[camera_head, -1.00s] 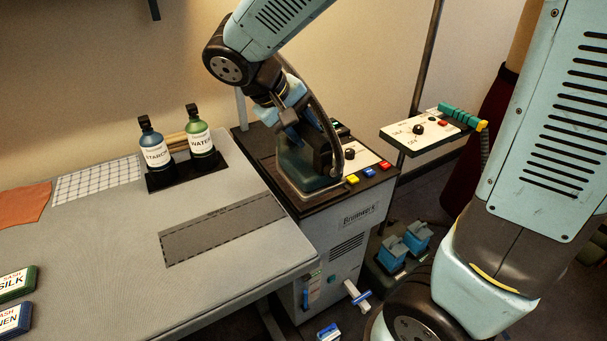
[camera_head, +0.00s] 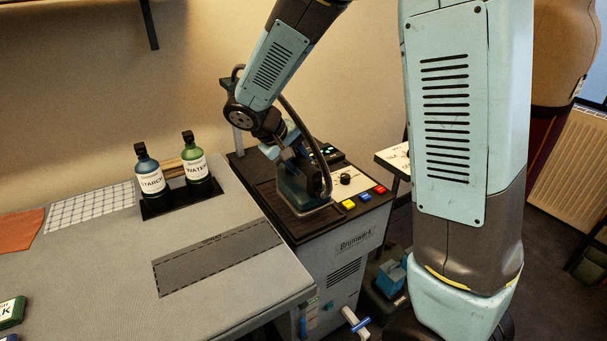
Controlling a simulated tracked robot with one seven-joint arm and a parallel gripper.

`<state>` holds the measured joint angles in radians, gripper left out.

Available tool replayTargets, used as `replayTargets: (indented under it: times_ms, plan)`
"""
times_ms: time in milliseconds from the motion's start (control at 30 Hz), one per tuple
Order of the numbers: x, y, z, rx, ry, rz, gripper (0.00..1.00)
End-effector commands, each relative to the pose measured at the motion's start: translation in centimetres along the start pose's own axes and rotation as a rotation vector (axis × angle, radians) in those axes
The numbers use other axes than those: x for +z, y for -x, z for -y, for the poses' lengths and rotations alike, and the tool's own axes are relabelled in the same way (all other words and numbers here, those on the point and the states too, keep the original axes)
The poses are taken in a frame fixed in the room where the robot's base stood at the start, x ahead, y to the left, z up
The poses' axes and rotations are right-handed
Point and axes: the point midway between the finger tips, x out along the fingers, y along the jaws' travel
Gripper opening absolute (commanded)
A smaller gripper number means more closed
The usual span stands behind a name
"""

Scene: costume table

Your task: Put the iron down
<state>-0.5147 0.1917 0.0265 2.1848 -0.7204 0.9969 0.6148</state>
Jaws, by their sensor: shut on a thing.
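The iron (camera_head: 297,194) is a dark green-grey body with a dark cord rising from it. It is upright, at the dark top of the Brunwerk station (camera_head: 340,222), right of the ironing table. My gripper (camera_head: 290,158) is above the iron and shut on its handle. The jaws and handle are partly hidden by the wrist and cord. I cannot tell whether the iron's sole touches the surface beneath it.
The ironing table (camera_head: 90,262) has a dashed grey patch (camera_head: 218,256). Starch (camera_head: 150,176) and water (camera_head: 195,166) bottles stand in a black tray at the back. Coloured buttons (camera_head: 364,197) line the station's front right. My arm hides much of the right side.

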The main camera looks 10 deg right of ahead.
Motion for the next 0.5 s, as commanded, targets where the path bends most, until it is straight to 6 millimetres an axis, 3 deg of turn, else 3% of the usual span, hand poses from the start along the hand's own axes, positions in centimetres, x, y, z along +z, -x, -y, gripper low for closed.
replayTargets:
  times_ms: [500]
  plan:
    - [-1.6,-3.2,0.6,0.001,0.0,0.001,0.0]
